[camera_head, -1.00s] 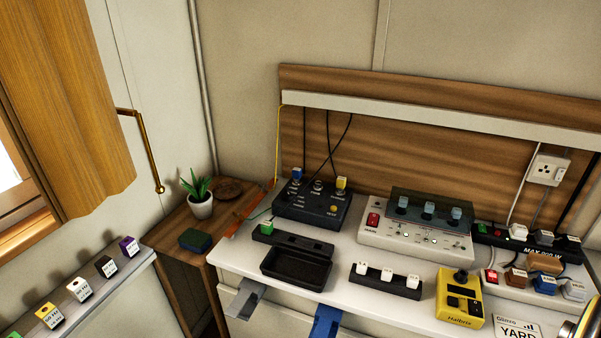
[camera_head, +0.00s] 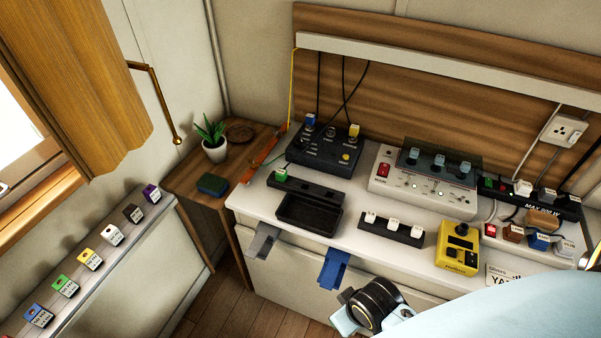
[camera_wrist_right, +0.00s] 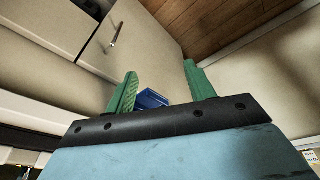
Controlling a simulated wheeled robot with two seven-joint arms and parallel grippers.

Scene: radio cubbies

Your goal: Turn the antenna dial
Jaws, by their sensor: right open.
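A black box (camera_head: 323,148) with small dials and cables stands at the back left. I cannot read which of these is the antenna dial. My right arm comes in at the lower right of the head view, in front of the counter. My right gripper (camera_wrist_right: 160,70) has green fingers spread apart with nothing gripped. A blue object (camera_wrist_right: 152,98) shows behind the fingers, apart from them. My left gripper is out of view.
A grey box (camera_head: 424,185) with a red switch and a clear cover stands mid-counter. An empty black tray (camera_head: 308,214) and a black strip (camera_head: 391,230) with white blocks lie in front. Grey and blue pieces (camera_head: 333,268) hang at the counter's front edge. Open floor (camera_head: 230,290) lies left.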

